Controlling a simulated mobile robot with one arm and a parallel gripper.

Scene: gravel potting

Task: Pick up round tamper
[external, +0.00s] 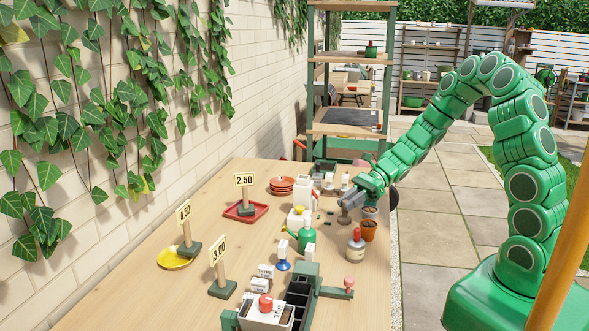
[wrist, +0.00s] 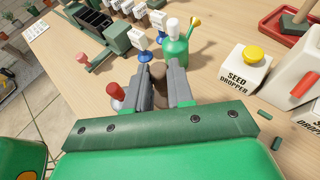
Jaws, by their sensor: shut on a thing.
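My gripper (wrist: 164,84) is shut on a brown, rounded piece between its two grey fingers, which I take to be the round tamper (wrist: 159,94). The fingers hide much of it. In the external view my gripper (external: 353,199) is low over the right side of the table, with the brownish tamper (external: 344,217) below its fingertips. I cannot tell whether the tamper touches the table.
A green watering can (external: 305,236) is to the left. Seed dropper boxes (wrist: 245,68), a black-celled tray (external: 298,296) and price signs (external: 245,181) crowd the table. Bare wood shows at front left.

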